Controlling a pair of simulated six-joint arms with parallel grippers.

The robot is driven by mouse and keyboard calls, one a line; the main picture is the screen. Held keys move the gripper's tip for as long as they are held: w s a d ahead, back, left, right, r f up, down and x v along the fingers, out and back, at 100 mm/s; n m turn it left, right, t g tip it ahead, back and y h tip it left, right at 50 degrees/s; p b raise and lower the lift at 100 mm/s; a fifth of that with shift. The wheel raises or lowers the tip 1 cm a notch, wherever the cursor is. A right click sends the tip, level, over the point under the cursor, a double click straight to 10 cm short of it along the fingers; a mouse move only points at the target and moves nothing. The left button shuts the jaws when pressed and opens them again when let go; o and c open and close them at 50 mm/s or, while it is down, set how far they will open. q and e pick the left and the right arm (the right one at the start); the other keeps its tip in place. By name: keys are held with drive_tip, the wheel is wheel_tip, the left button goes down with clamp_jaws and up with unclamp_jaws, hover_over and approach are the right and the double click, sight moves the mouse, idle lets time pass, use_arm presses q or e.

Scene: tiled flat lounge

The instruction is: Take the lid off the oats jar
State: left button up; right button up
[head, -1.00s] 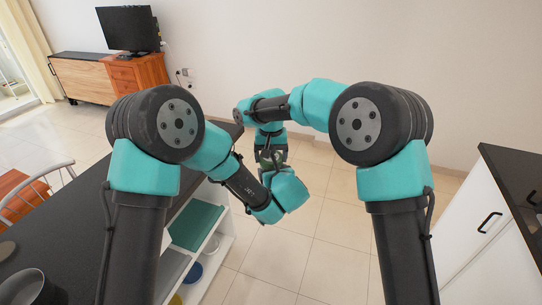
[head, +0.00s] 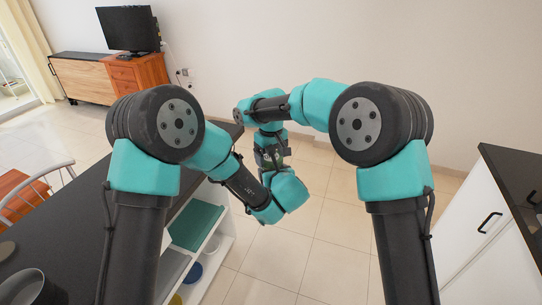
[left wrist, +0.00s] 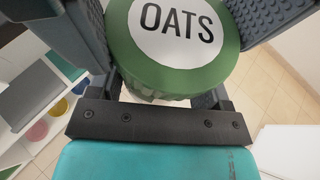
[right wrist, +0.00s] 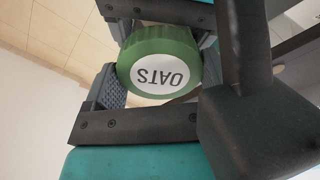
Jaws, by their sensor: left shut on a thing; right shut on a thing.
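The oats jar's lid (left wrist: 172,70) is green with a round white label reading OATS, and fills the top middle of the left wrist view. In the right wrist view the lid (right wrist: 160,45) shows with its label upside down. My right gripper (head: 271,153) is shut on the lid from the far side. My left gripper (left wrist: 160,85) comes from the near side and is shut on the oats jar (left wrist: 165,98), just under the lid. Most of the jar's body is hidden. I cannot tell whether the lid is apart from the jar.
A dark countertop (head: 60,220) with a dark pot (head: 32,288) lies at the left, with open white shelves (head: 215,250) beneath it. White cabinets (head: 500,230) stand at the right. Tiled floor (head: 320,230) is clear between them.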

drive_tip(key=o, duration=0.9)
drive_tip(key=shift+r, duration=0.1)
drive_tip(key=shift+r, duration=2.2)
wheel_tip(320, 180, up, 3)
drive_tip(key=m, duration=0.6)
drive_tip(key=shift+r+m, duration=0.2)
drive_tip(key=shift+m, duration=0.1)
drive_tip(key=shift+f, duration=0.15)
drive_tip(key=shift+f, duration=3.85)
drive_tip(key=shift+c, duration=0.6)
